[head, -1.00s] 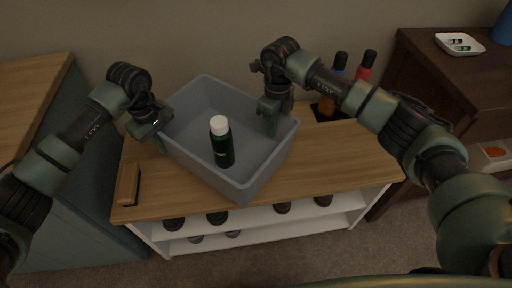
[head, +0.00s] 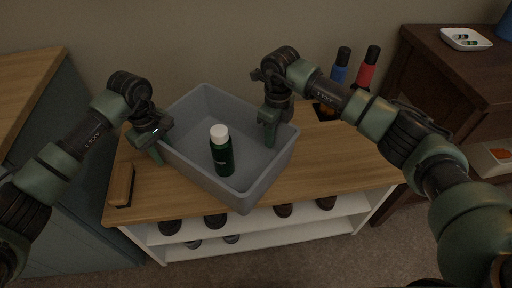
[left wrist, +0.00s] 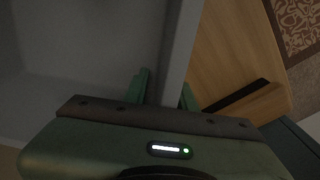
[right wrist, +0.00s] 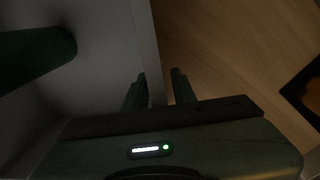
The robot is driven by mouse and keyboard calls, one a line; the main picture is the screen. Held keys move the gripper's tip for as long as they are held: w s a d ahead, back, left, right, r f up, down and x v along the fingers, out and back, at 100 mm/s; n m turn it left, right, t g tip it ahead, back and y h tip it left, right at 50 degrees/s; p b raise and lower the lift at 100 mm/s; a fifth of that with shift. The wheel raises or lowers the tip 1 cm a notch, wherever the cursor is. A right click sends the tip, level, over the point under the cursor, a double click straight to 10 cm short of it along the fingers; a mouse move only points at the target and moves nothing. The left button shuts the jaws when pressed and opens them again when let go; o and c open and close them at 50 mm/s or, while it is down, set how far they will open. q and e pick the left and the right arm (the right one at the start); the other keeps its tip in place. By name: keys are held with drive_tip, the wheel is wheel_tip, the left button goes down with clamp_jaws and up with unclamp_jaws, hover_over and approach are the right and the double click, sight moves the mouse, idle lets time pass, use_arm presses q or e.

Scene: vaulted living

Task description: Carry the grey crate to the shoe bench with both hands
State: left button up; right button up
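The grey crate (head: 180,169) is over the wooden top of the shoe bench (head: 330,163), turned cornerwise, and appears to rest on it. Its near corner reaches the front edge. A dark green bottle with a white cap (head: 222,155) stands inside the crate. My left gripper (head: 158,150) is at the left wall; in the left wrist view its fingers (left wrist: 165,92) are apart on either side of the wall. My right gripper (head: 270,125) straddles the right wall; in the right wrist view its fingers (right wrist: 158,90) are open with a gap beside the rim.
A wooden brush (head: 121,184) lies at the bench's left end. Blue and red bottles (head: 368,68) stand behind to the right. Shoes (head: 215,221) fill the shelves below. A dark side table (head: 420,60) with a white dish (head: 466,39) is right; a teal cabinet (head: 70,190) is left.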

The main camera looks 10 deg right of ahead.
use_arm(q)
wheel_tip(320, 180, up, 12)
drive_tip(key=shift+s+a+f, duration=0.15)
use_arm(e)
drive_tip(key=shift+r, duration=0.25)
drive_tip(key=r, duration=1.1)
drive_tip(key=shift+w+d+r, duration=0.15)
drive_tip(key=shift+w+r, duration=0.05)
drive_tip(key=shift+r, duration=0.05)
